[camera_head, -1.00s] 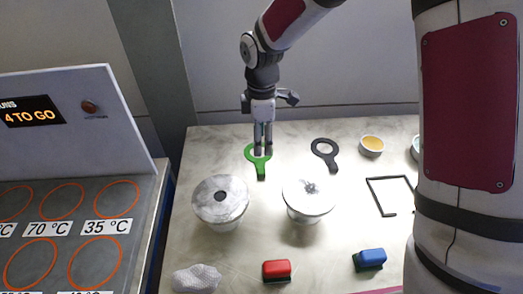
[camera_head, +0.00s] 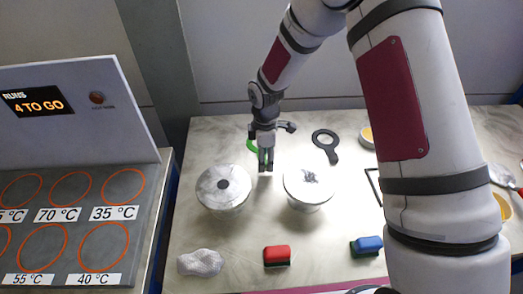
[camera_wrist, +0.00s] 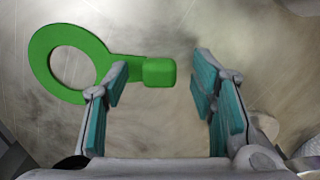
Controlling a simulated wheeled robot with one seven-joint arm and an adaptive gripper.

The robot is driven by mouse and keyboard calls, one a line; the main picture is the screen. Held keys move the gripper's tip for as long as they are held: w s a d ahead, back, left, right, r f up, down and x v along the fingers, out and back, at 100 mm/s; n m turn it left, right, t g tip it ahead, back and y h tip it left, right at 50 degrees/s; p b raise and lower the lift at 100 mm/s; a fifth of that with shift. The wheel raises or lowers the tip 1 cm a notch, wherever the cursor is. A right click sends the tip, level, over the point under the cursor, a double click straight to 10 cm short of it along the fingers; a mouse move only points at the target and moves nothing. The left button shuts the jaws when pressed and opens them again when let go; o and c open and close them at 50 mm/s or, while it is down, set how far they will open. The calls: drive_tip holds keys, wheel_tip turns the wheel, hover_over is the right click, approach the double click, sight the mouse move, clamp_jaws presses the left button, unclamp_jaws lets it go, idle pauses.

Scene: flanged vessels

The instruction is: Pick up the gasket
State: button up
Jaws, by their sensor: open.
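A green ring-shaped gasket with a handle tab (camera_head: 252,146) lies on the pale table, mostly hidden behind my gripper (camera_head: 265,168) in the head view. In the wrist view the green gasket (camera_wrist: 95,45) has its ring to the left, and its thick tab reaches into the space between my fingertips (camera_wrist: 160,68). My gripper is open, with its fingers apart and nothing held. I cannot tell how far above the tab the fingertips are. A similar black ring with a handle (camera_head: 325,142) lies to the right of my gripper.
Two round flanged vessels (camera_head: 222,187) (camera_head: 308,184) stand in front of my gripper. A white crumpled cloth (camera_head: 200,262), a red block (camera_head: 277,256) and a blue block (camera_head: 367,246) lie near the front. A heating panel (camera_head: 70,225) is at left.

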drive_tip(key=shift+f, duration=0.45)
clamp_jaws()
drive_tip(key=shift+r, duration=0.1)
